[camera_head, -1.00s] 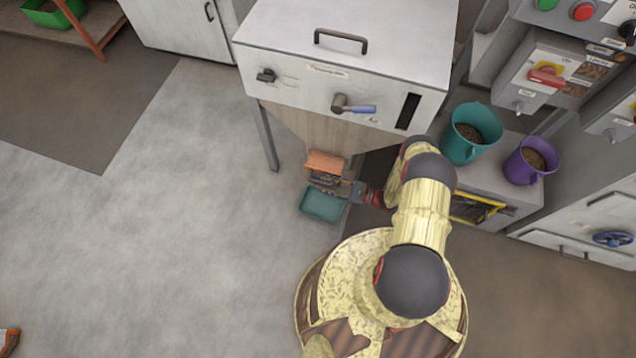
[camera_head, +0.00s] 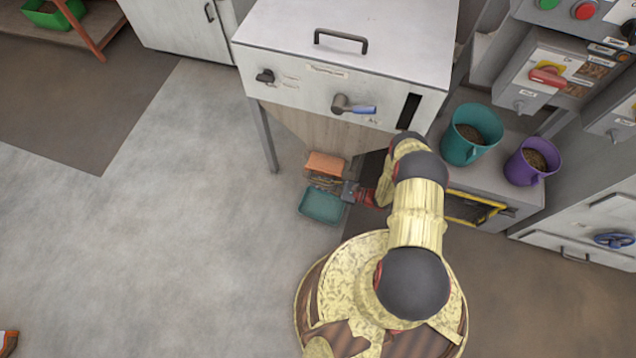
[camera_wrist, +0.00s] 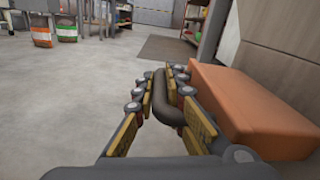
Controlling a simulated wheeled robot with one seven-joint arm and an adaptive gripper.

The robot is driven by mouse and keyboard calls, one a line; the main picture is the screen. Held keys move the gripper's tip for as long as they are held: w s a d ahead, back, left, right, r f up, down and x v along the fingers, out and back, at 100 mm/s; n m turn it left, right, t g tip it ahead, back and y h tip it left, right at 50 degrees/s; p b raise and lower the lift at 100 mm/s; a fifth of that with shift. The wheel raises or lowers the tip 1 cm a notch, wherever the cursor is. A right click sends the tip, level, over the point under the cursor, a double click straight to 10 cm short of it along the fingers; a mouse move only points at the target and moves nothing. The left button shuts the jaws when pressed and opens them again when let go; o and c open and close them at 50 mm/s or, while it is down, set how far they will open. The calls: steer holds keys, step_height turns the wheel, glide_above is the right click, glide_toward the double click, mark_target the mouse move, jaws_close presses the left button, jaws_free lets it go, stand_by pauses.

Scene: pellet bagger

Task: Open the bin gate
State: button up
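An orange block (camera_head: 325,163) sits under the front of the white bin housing (camera_head: 300,95), at the hopper's lower end. In the wrist view the orange block (camera_wrist: 255,110) fills the right side, close beside my right finger. A black bar-shaped handle (camera_wrist: 172,98) lies between my two fingers, with a visible gap to the left finger. My gripper (camera_wrist: 163,88) looks open around the handle; contact with the right finger is unclear. In the head view my gripper (camera_head: 328,184) is small, just below the orange block. Which part is the gate itself is not clear.
A teal tray (camera_head: 322,206) lies on the floor just below my gripper. A teal bucket (camera_head: 462,148) and a purple bucket (camera_head: 518,168) stand on a grey ledge at right. A blue-tipped lever (camera_head: 360,108) is on the housing front.

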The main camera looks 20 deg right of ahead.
jaws_close()
stand_by(0.3)
steer(key=shift+s+a, duration=0.3)
steer(key=shift+s, duration=0.15)
steer(key=o, duration=0.6)
jaws_free()
steer(key=shift+c, duration=0.2)
steer(key=shift+d, duration=0.15)
steer(key=v, duration=1.1)
steer(key=shift+s+d, duration=0.25)
steer(key=shift+d, duration=0.05)
steer(key=shift+s, duration=0.1)
